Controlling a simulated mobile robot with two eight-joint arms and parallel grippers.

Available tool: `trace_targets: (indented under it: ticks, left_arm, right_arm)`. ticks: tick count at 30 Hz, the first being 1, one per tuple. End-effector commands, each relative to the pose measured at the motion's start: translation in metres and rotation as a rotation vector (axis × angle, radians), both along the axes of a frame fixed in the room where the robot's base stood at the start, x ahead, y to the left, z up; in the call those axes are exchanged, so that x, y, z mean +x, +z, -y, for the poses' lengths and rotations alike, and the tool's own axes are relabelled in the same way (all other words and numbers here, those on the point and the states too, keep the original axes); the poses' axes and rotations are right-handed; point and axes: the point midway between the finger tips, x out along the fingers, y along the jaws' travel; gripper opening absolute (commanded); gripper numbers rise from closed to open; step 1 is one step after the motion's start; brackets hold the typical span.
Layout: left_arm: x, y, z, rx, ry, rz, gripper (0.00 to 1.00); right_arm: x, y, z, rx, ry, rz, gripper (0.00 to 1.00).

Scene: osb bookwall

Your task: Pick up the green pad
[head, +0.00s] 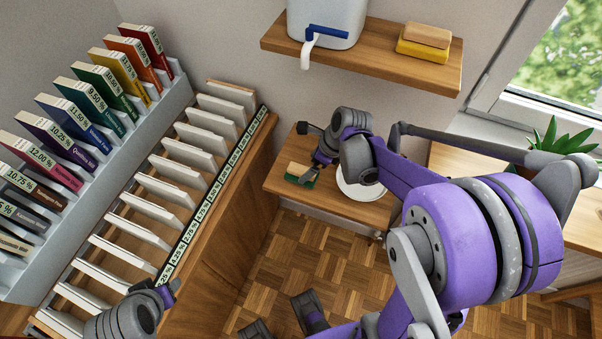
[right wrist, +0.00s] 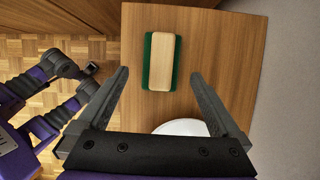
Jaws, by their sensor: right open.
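The green pad (right wrist: 149,61) lies on a small wooden table, with a pale wooden block (right wrist: 162,65) on top of it, so only its green edges show. In the head view the green pad (head: 292,178) is partly hidden by my right gripper (head: 310,176). In the right wrist view my right gripper (right wrist: 158,100) is open and empty, its fingers apart on either side of the pad's line, with the pad just beyond the fingertips. My left gripper (head: 168,292) is at the lower left of the head view, near the book rack; its jaw state is unclear.
A white plate (head: 362,186) sits on the wooden table (head: 285,156) beside the pad. Above is a wall shelf (head: 375,56) with a white dispenser (head: 330,20) and sponges (head: 425,42). Book racks (head: 185,95) stand at the left. A plant (head: 560,140) is at the right.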

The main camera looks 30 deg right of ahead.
Motion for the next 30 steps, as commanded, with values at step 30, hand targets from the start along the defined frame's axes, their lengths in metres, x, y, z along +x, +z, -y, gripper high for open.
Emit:
trace_targets:
  ticks: [30]
  left_arm:
    - [-0.001,-0.006,0.0,0.0,0.0,-0.002,0.5]
  right_arm:
    - [0.021,-0.055,-0.014,-0.001,0.002,0.0,0.6]
